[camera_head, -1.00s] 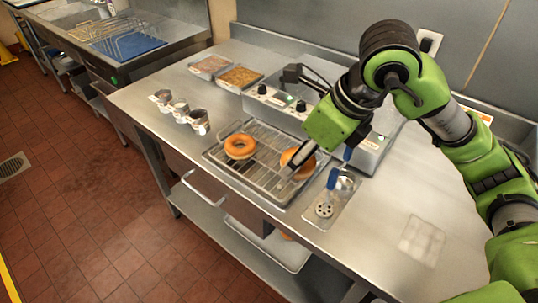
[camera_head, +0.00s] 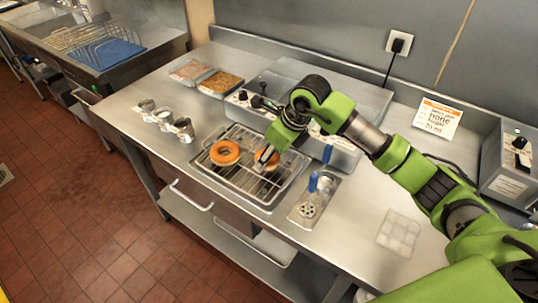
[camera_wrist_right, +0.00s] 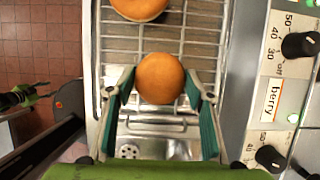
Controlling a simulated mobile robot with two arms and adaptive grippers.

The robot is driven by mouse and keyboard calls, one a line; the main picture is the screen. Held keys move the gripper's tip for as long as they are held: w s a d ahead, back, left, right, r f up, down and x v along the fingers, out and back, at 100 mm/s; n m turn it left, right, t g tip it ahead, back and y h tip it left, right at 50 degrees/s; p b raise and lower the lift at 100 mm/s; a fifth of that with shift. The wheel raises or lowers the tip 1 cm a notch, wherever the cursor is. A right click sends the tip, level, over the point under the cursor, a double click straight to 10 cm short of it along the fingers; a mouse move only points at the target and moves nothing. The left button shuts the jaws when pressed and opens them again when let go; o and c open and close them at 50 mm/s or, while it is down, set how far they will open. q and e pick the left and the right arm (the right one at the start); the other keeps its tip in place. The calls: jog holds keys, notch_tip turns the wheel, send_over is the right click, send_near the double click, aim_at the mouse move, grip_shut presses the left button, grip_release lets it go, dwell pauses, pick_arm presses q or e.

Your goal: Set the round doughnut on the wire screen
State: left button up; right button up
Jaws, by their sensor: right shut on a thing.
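The round doughnut (camera_wrist_right: 160,78), golden brown with no hole showing, sits between the two fingers of my right gripper (camera_wrist_right: 160,92) in the wrist view. In the head view the same doughnut (camera_head: 267,160) is partly hidden behind my right gripper (camera_head: 266,154). It is over the right part of the wire screen (camera_head: 240,182), which lies in a metal tray. I cannot tell whether it touches the wires. A ring doughnut (camera_head: 225,152) lies on the screen to its left; its edge (camera_wrist_right: 140,8) shows at the top of the wrist view.
Blue-handled tools (camera_head: 314,184) stand in a metal holder right of the screen. Several small metal cups (camera_head: 163,117) are at the left. A control box with knobs (camera_wrist_right: 290,85) stands close behind. Two topping trays (camera_head: 220,82) sit at the back left.

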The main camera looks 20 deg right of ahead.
jog(key=shift+f, duration=0.45)
pick_arm(q)
jog(key=shift+a+r, duration=0.1)
jog(key=shift+r, duration=0.4)
pick_arm(e)
jog(key=shift+f, duration=0.25)
jog(key=o, duration=0.7)
jog(key=shift+f, duration=0.2)
jog(key=o, duration=0.4)
pick_arm(q)
jog(key=shift+w+f, duration=0.1)
pick_arm(e)
jog(key=shift+r, duration=0.15)
jog(key=shift+r, duration=0.2)
pick_arm(q)
notch_tip(320, 180, down, 2)
jog(key=shift+f+b, duration=0.2)
jog(key=shift+b, duration=0.95)
pick_arm(e)
jog(key=v, duration=1.1)
jog(key=shift+s+r, duration=0.2)
jog(key=shift+r, duration=0.15)
